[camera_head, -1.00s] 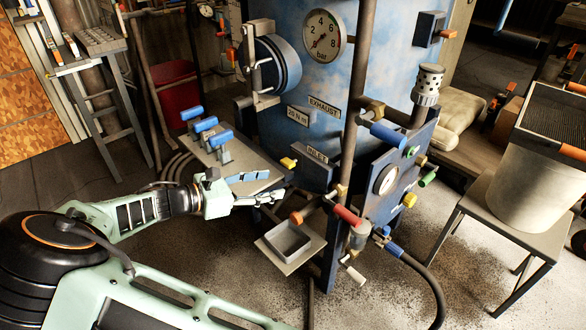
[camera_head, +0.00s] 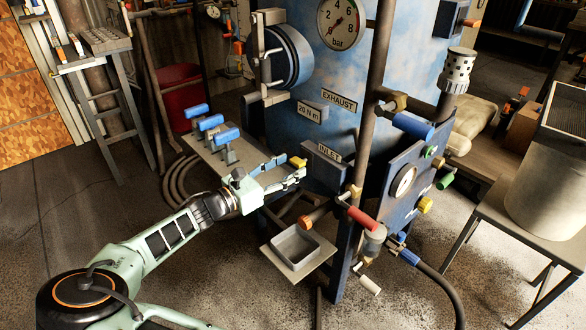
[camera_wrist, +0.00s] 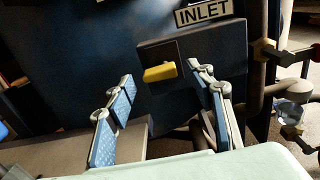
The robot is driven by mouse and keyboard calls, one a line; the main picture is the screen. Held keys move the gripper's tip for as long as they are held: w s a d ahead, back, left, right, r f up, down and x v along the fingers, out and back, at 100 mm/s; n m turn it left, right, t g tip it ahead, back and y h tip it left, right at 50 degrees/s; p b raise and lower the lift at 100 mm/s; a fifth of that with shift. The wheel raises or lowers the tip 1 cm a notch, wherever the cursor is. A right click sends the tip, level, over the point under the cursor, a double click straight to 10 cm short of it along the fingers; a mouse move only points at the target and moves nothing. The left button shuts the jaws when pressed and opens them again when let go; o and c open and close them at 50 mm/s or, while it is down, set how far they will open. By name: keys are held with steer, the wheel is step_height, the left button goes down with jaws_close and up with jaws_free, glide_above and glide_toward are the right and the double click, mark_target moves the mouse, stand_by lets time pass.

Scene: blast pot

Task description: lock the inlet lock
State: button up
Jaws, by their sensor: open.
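The inlet lock is a dark box (camera_head: 326,165) under the INLET label, with a yellow knob (camera_head: 298,162) on its left part. In the wrist view the yellow knob (camera_wrist: 160,72) sticks out of a dark square plate on the box (camera_wrist: 190,85). My gripper (camera_head: 286,171) is open, its fingers pointing at the knob from the left. In the wrist view my gripper (camera_wrist: 158,95) has blue-padded fingers on either side of the knob's line, with nothing between the pads. Whether a fingertip touches the knob or box cannot be told.
A shelf with blue-handled clamps (camera_head: 212,130) lies just left of and behind my gripper.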

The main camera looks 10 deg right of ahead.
steer(key=shift+x, duration=1.05)
steer(key=c, duration=1.2)
steer(key=shift+o, duration=0.2)
